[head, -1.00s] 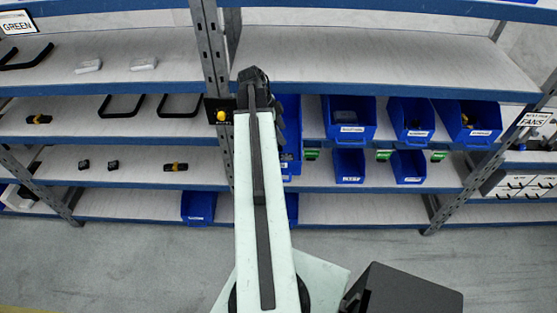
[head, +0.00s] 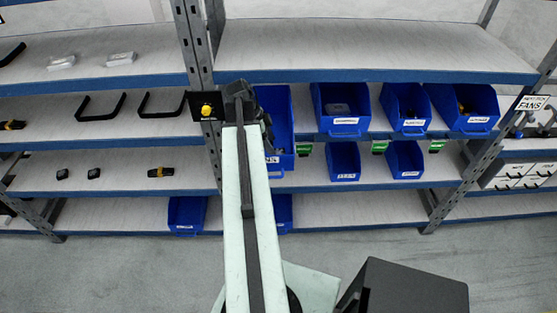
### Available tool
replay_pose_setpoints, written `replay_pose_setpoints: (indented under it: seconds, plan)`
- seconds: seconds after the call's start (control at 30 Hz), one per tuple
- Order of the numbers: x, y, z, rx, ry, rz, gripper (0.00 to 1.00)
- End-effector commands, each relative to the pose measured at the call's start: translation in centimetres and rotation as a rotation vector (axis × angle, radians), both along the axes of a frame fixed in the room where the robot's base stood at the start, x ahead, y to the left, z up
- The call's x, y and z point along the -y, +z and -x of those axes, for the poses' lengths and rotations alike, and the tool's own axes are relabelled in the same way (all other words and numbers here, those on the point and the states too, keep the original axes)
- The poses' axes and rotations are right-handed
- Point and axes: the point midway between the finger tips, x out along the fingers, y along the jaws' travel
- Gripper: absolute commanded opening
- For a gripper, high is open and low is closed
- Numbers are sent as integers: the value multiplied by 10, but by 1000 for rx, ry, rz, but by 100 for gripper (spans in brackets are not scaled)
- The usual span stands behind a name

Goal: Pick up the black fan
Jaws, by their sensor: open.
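I cannot make out a black fan for certain. A sign reading FANS (head: 532,103) hangs at the right end of the shelving. Small dark items (head: 520,128) stand on the shelf beside it, too small to identify. My gripper (head: 240,90) is at the far end of my raised arm, in front of the rack post and left of the blue bins. It is open, and I see nothing held in it. Its fingers are small and partly hidden by the arm.
Blue bins (head: 343,110) line the middle shelf, with smaller blue bins (head: 343,161) below. Black handles (head: 100,107) and small dark parts (head: 161,172) lie on the left shelves. A yellow button box (head: 207,107) is on the upright post.

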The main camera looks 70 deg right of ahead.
Motion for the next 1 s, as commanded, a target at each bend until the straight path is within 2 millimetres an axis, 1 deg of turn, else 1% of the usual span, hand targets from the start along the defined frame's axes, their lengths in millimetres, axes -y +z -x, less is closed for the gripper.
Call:
replay_pose_setpoints:
  seconds: [0.07,0.17,0.3,0.4,0.47,0.67,0.7,0.77,0.8,0.83,0.87,1.0]
  plan:
    - [0,-1,0,0,0,0,65]
    - [1,-10,3,0,0,0,65]
    - [4,-35,13,0,-1,0,65]
    - [7,-49,18,0,-1,0,65]
    - [7,-51,20,0,-1,0,65]
    - [8,-47,20,0,-1,0,65]
    - [8,-46,20,0,-1,0,54]
    - [8,-46,20,0,-1,0,38]
    - [8,-46,21,0,-1,0,26]
    - [8,-46,21,0,-1,0,18]
    - [8,-46,21,0,-1,0,14]
    - [8,-46,21,0,-1,0,14]
